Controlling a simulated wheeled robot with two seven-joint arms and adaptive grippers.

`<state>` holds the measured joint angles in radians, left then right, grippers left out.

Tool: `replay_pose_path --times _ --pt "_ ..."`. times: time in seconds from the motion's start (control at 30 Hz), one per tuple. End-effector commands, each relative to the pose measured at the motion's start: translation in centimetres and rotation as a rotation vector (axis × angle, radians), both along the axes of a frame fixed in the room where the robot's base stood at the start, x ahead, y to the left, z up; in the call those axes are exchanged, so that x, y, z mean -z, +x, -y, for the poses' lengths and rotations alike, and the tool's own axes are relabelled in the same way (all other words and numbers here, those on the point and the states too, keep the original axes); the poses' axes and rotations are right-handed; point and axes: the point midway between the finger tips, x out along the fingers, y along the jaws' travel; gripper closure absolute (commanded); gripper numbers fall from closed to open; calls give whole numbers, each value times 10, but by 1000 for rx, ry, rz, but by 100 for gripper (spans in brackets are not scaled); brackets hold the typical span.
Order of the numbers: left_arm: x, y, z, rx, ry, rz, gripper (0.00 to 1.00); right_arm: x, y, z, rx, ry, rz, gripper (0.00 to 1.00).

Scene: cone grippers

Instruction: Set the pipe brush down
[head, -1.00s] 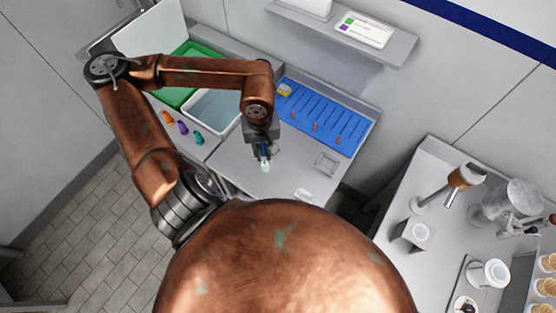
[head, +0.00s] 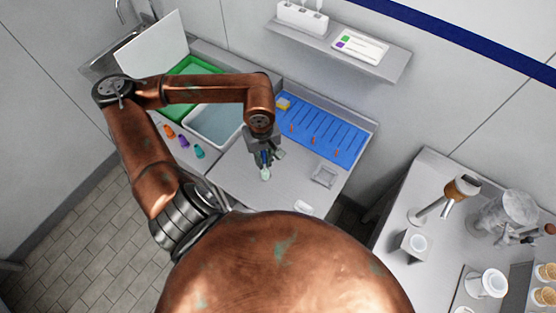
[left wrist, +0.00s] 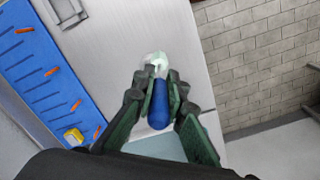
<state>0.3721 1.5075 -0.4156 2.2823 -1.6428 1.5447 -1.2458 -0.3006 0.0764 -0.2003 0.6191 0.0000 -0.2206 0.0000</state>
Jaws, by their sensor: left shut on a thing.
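The pipe brush has a blue handle (left wrist: 159,104) and a pale, whitish-green head (left wrist: 156,62). My left gripper (head: 264,160) is shut on the blue handle, with its dark green fingers on both sides of it in the left wrist view (left wrist: 160,100). In the head view the brush's pale tip (head: 265,174) points down over the bare grey counter (head: 240,168). I cannot tell whether the tip touches the counter. My right gripper is not in view.
A blue ribbed mat (head: 325,135) with orange pegs and a yellow sponge (head: 283,103) lies at the back. A water basin (head: 212,124), green tray (head: 189,70) and several coloured pieces (head: 184,141) are at left. A small square dish (head: 324,176) and white item (head: 303,206) stand right of the brush.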

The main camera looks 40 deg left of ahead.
Motion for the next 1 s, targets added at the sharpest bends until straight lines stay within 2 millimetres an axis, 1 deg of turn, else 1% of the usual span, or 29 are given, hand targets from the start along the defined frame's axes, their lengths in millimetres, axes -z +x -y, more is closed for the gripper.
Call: replay_pose_path --times 0.03,0.1,0.2,0.3,0.4,0.57,0.6,0.7,0.8,1.0 --pt "2 13 1 -1 -6 1 100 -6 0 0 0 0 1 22" --pt "12 28 1 -1 -6 -2 100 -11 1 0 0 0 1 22" --pt "32 42 0 -1 -4 -2 100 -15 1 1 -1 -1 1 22" --pt "47 54 -2 -1 -3 -3 100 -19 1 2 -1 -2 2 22" --pt "57 63 -3 0 -2 -1 100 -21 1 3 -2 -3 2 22" --pt "67 70 -3 0 -1 -2 100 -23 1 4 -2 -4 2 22" --pt "71 72 -3 0 -1 -3 100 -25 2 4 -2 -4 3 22" --pt "85 70 -3 0 -2 -5 100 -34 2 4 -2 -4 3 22" --pt "95 71 -3 0 -1 -3 100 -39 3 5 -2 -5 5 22" --pt "100 71 -4 1 0 0 100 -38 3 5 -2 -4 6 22"
